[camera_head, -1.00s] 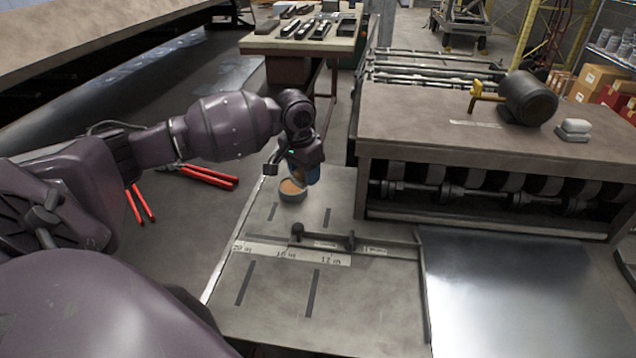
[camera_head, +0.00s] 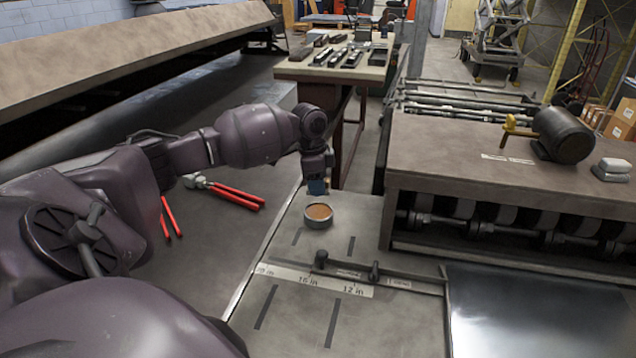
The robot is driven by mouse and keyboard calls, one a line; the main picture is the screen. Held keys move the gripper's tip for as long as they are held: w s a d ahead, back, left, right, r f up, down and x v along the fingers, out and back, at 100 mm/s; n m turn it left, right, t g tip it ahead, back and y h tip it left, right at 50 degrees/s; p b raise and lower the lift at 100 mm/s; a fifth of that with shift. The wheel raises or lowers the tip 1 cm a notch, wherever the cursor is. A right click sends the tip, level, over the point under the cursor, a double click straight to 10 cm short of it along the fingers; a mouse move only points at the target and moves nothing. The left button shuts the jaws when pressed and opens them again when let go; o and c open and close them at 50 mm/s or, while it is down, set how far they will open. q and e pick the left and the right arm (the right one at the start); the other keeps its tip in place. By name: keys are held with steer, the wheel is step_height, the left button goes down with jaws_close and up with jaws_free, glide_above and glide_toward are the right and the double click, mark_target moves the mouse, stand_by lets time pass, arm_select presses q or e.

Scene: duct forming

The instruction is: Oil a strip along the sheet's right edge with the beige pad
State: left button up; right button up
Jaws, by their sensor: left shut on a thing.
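My left gripper (camera_head: 318,184) is just behind and above a small round tin (camera_head: 318,221) with an orange-brown top or filling. A small gap shows between the blue thing and the tin. A shiny bare metal sheet (camera_head: 535,312) lies at the lower right, cut off by the frame. My right gripper is not in view.
The tin stands on a grey table (camera_head: 283,333) with a ruler strip (camera_head: 318,281) and a low bar (camera_head: 400,282). Red-handled tools (camera_head: 237,198) lie to the left. The roller machine (camera_head: 470,153) with a motor (camera_head: 563,134) borders the sheet's far side.

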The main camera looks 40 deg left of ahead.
mark_target(319, 212)
arm_select(q)
steer(key=shift+m, duration=0.6)
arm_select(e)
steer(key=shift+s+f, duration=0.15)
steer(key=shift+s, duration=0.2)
arm_select(q)
steer(key=shift+f, duration=0.15)
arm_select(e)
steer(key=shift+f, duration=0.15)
arm_select(q)
step_height(319, 212, down, 3)
steer(key=b, duration=0.3)
steer(key=shift+f, duration=0.15)
step_height(319, 212, down, 2)
steer(key=shift+f+b, duration=0.1)
steer(key=shift+b, duration=0.9)
steer(key=shift+f, duration=0.1)
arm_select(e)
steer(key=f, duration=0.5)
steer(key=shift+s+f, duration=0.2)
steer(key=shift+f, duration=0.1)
arm_select(q)
steer(key=shift+f, duration=0.45)
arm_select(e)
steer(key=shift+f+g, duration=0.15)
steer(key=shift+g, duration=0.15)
